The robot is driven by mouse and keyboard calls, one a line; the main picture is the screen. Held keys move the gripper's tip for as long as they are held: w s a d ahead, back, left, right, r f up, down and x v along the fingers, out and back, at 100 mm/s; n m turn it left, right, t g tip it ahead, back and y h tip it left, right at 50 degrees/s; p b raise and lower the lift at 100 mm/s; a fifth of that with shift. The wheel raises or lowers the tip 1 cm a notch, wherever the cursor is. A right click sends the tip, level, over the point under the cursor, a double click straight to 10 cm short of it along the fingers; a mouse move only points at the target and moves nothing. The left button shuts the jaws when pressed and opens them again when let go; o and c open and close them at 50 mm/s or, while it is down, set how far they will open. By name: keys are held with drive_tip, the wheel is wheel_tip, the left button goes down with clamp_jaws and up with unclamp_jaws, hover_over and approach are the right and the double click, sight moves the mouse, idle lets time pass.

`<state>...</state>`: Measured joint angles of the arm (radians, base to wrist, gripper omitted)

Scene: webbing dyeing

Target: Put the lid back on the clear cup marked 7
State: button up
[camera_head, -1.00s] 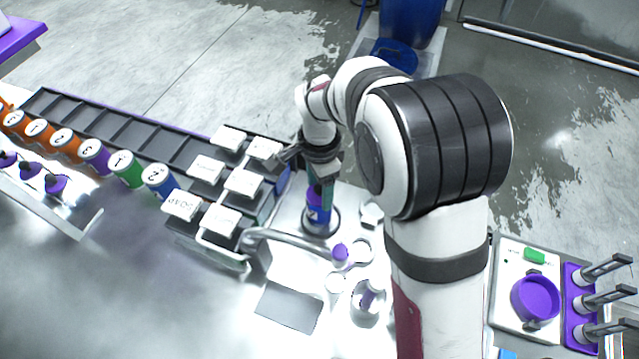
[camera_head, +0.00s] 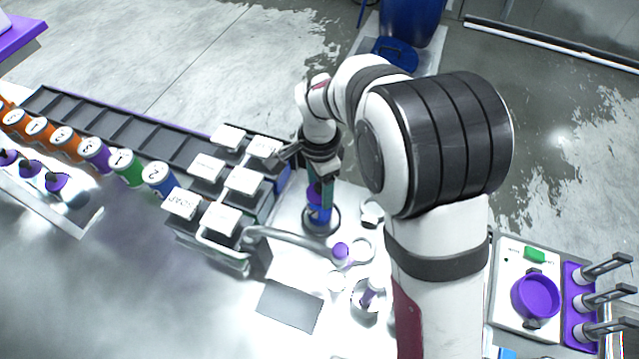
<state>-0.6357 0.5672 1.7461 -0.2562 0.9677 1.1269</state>
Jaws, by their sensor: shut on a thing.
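My gripper (camera_head: 319,206) points down over a round metal-rimmed spot (camera_head: 322,230) on the bright worktop, right of the block of white-topped bins. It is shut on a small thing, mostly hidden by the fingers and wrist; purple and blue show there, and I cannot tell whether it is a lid. A pale, roundish object (camera_head: 371,208) stands just right of the gripper, apart from it; I cannot read a mark on it. No clear cup marked 7 can be made out for sure.
Numbered cups, including a green one (camera_head: 127,168) and a blue one (camera_head: 159,179), line the black tray (camera_head: 75,107) at left. White-topped bins (camera_head: 244,182) crowd the gripper's left. A curved metal tap (camera_head: 285,238) and a purple-topped item (camera_head: 341,251) stand in front.

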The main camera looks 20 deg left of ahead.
drive_tip(key=shift+f, duration=0.2)
idle(0.4)
drive_tip(key=o, duration=1.4)
drive_tip(key=shift+r, duration=0.1)
drive_tip(key=shift+r, duration=3.45)
clamp_jaws()
drive_tip(key=shift+f, duration=0.1)
